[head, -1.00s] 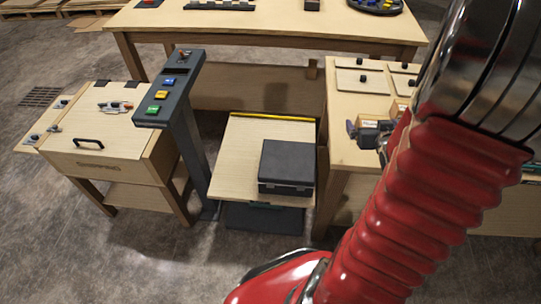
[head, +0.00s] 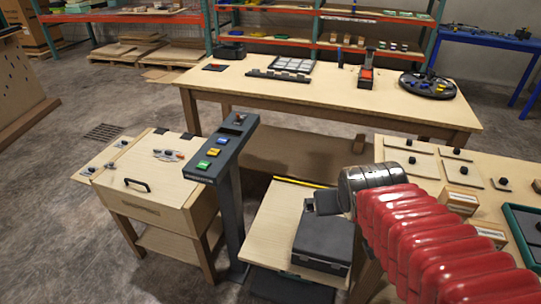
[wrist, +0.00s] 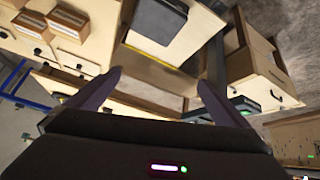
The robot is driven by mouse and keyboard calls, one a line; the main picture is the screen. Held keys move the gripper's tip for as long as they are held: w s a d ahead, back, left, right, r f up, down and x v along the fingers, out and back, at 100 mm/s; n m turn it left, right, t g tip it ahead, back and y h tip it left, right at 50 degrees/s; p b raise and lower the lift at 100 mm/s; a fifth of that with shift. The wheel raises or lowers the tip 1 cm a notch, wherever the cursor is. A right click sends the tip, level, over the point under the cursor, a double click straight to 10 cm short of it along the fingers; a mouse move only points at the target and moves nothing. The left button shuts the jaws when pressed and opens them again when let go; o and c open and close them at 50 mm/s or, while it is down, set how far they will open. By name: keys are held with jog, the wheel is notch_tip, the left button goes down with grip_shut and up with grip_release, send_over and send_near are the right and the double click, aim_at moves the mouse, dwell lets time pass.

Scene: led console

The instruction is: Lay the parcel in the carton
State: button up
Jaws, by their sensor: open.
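My gripper (wrist: 158,82) is open in the wrist view, with its two fingers apart and nothing between them. In the head view its dark end (head: 324,202) shows above the black case, partly hidden by my arm. Small brown boxes with white labels stand on the right bench: one box (head: 461,199) behind another box (head: 492,236). Similar boxes show at the upper left of the wrist view (wrist: 68,20). I cannot tell which is the parcel. They are apart from my gripper. I cannot make out a clear open carton in either view.
The black case (head: 322,240) lies on a low wooden stand (head: 283,215). A dark console post (head: 230,190) with colored buttons stands left of it, beside a wooden cabinet (head: 150,185). A long table (head: 330,95) stands behind. Floor at the left is clear.

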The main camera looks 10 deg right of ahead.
jog(key=s+a+r+n+g+y, duration=0.1)
jog(key=s+a+r+n+y, duration=0.1)
jog(key=s+a, duration=0.5)
jog(key=a, duration=0.3)
jog(key=shift+s+y, duration=0.3)
jog(key=shift+c, duration=0.5)
